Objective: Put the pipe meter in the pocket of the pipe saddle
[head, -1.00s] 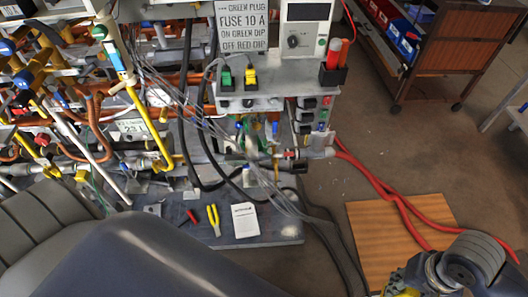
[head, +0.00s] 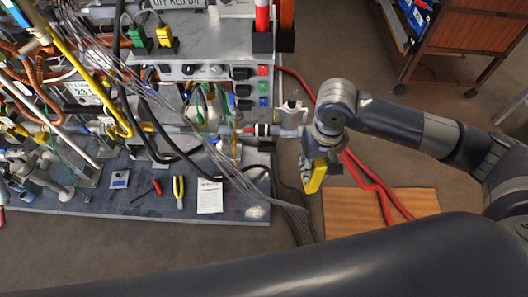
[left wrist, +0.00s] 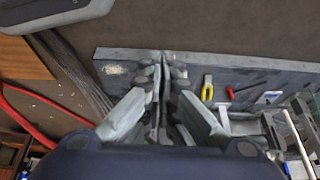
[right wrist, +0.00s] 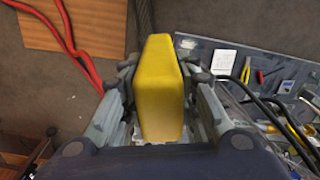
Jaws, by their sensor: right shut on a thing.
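My right gripper (head: 308,172) is shut on a yellow block, which I take for the pipe meter (head: 316,178). It holds it in the air, right of the bench and above the floor. The yellow block (right wrist: 162,90) also fills the middle of the right wrist view, between the fingers. A pale fitting (head: 291,116) sits at the right end of the horizontal pipe, apart from the gripper. It may be the pipe saddle; I cannot make out its pocket. My left gripper (left wrist: 165,72) is shut and empty in the left wrist view, above the bench edge.
The grey bench (head: 150,205) holds yellow pliers (head: 178,191), a red screwdriver (head: 156,187) and a white paper (head: 210,196). Black cables and red hoses (head: 372,185) run beside it. A wooden board (head: 410,205) lies on the floor. Floor around it is mostly clear.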

